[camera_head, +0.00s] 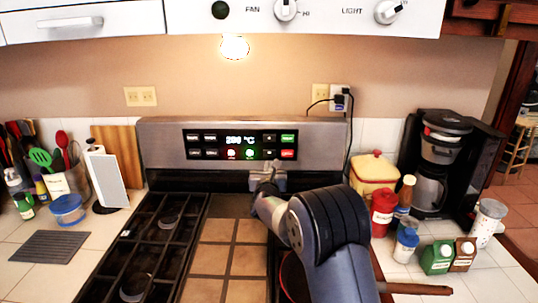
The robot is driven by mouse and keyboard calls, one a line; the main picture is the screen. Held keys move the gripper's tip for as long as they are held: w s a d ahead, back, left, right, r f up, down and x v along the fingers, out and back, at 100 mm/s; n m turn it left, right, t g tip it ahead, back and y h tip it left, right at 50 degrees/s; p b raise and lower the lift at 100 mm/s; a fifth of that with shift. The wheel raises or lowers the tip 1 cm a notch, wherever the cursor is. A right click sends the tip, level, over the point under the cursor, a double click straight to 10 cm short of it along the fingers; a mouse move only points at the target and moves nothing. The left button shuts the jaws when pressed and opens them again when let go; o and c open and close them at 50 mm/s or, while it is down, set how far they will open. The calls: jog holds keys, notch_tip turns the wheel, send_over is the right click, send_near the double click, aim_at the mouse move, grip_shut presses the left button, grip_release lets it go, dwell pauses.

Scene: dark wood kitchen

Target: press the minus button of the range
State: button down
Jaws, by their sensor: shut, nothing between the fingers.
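The range (160,150) stands against the back wall, with a steel backguard above its cooktop. Its dark control panel (241,145) shows a lit display reading about 200 °C, several small buttons, and a green and a red button at the right end. Two small buttons (269,138) sit one above the other between the display and the coloured buttons; their marks are too small to read, so I cannot tell which is minus. My gripper (268,167) is shut and empty, just below the panel's right part. I cannot tell whether it touches the backguard.
A red pan (289,280) with a wooden handle (415,288) lies partly hidden under my arm. A coffee maker (440,160), a yellow canister (374,174) and several jars stand on the right counter. Utensils and a cutting board (117,148) stand left. The hood (330,18) overhangs above.

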aim_at(270, 151)
jog(key=w+p, duration=0.3)
jog(key=w, duration=0.3)
jog(key=shift+w, duration=0.6)
jog(key=shift+w+f+b, duration=0.2)
jog(key=shift+w+b, duration=0.15)
jog(key=shift+b, duration=0.35)
jog(key=shift+d+r+b, duration=0.1)
jog(key=shift+r+b, duration=0.2)
jog(key=shift+r, duration=0.35)
